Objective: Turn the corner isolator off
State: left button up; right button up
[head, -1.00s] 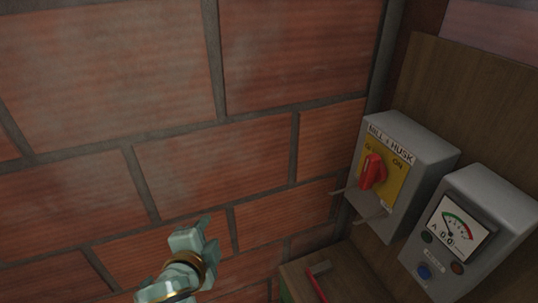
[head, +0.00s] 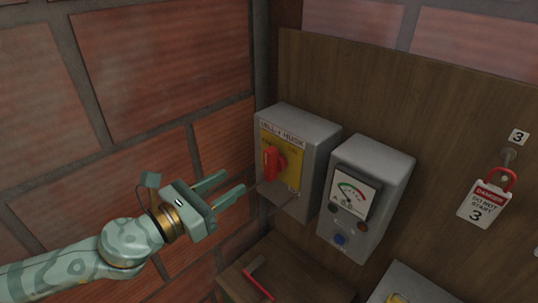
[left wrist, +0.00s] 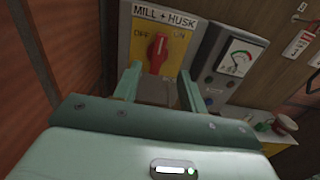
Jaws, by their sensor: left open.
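The corner isolator (head: 310,150) is a grey box labelled "MILL + HUSK" on the wooden board beside the brick corner. Its red handle (head: 271,163) sits on a yellow plate (head: 293,176). In the left wrist view the red handle (left wrist: 158,52) stands roughly upright between the OFF and ON marks; which one it points to I cannot tell. My left gripper (head: 235,187) is open and empty, in front of the box and to the left of and below the handle. In the left wrist view its two fingers (left wrist: 158,80) flank the lower part of the yellow plate, apart from the handle. My right gripper is not in view.
A grey meter box (head: 386,165) with a dial and buttons hangs just right of the isolator. A red padlock with a danger tag (head: 481,205) hangs farther right. Below is a wooden surface with a red-handled thing (head: 258,283). Brick wall (head: 150,60) closes the left.

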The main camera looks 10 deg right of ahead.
aim_at(266, 160)
pick_arm(q)
jog(key=x, duration=1.2)
jog(key=shift+w+d+r+p, duration=0.1)
jog(key=shift+w+d+p, duration=0.1)
jog(key=shift+p, duration=0.2)
